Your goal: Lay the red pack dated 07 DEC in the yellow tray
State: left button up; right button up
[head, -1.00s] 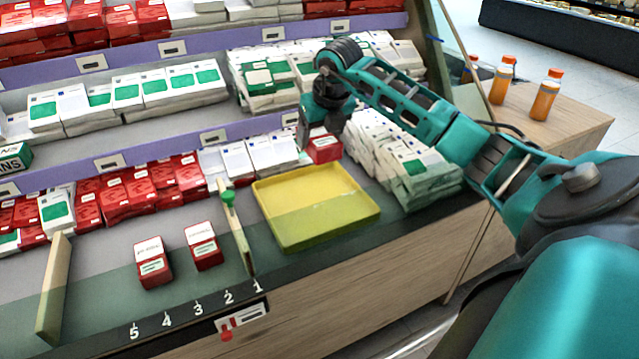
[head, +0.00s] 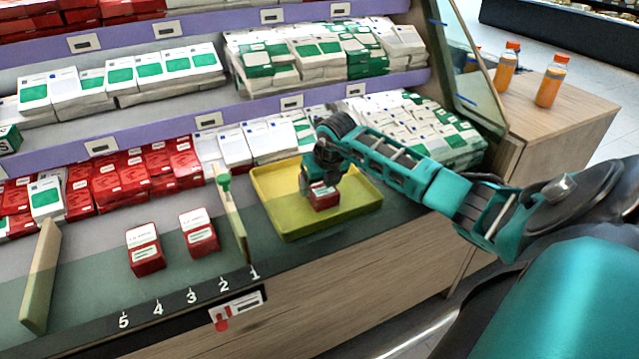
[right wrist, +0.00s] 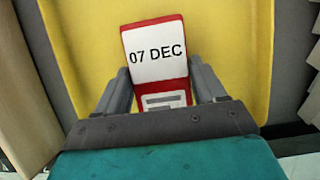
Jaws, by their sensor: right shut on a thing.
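The red pack (head: 325,200) has a white label reading 07 DEC, clear in the right wrist view (right wrist: 157,52). My right gripper (head: 314,185) is shut on it, one finger on each side. In the right wrist view the gripper (right wrist: 162,90) points at the yellow tray (right wrist: 225,40). In the head view the pack is over the inside of the yellow tray (head: 285,225), low near its floor; I cannot tell whether it touches. The tray lies on the counter. My left gripper is not in view.
Two red packs (head: 145,250) (head: 199,233) stand on the counter left of the tray, near numbered marks. A wooden divider (head: 233,215) with a green top stands between. White and red packs fill the shelves behind. Orange bottles (head: 550,82) stand on the side table.

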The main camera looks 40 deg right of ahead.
jog(key=shift+f, duration=0.35)
jog(key=shift+f, duration=0.15)
jog(key=o, duration=1.1)
jog(key=shift+o, duration=0.2)
